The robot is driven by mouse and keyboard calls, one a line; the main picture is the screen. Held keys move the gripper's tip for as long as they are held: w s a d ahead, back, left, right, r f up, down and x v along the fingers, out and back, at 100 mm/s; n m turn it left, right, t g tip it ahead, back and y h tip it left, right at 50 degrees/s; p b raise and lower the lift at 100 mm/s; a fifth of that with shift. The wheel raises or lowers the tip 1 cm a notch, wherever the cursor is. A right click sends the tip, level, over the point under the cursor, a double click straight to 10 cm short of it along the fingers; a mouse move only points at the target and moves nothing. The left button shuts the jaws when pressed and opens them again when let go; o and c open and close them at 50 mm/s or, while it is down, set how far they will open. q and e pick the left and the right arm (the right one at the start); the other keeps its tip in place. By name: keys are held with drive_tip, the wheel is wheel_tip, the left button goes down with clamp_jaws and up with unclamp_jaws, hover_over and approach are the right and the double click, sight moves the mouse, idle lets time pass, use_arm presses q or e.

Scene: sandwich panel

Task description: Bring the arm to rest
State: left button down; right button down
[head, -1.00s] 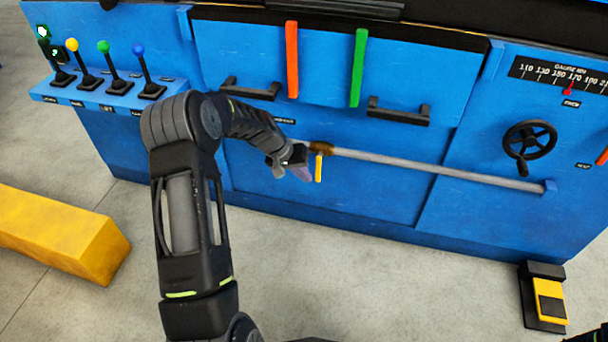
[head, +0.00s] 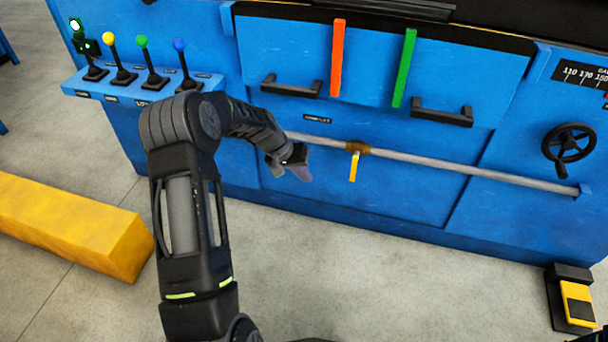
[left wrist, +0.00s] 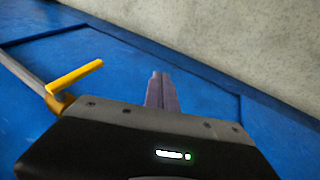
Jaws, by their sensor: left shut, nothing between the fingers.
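My left arm reaches in front of the blue panel (head: 330,197), bent at the elbow. My left gripper (head: 305,174) is shut and empty, its purple-grey fingers together. In the left wrist view the fingers (left wrist: 161,92) also lie side by side with nothing between them. The yellow valve handle (head: 354,166) hangs down from a brass fitting on the grey pipe, to the right of the gripper and apart from it. The handle also shows in the left wrist view (left wrist: 75,76), at the left. My right gripper is not in view.
Several coloured levers (head: 150,70) stand on a ledge at the left. Black handles (head: 443,117), a red bar (head: 337,58), a green bar (head: 404,68) and a handwheel (head: 568,143) are on the panel. A yellow beam (head: 75,225) lies at lower left; a yellow pedal (head: 577,303) is at lower right.

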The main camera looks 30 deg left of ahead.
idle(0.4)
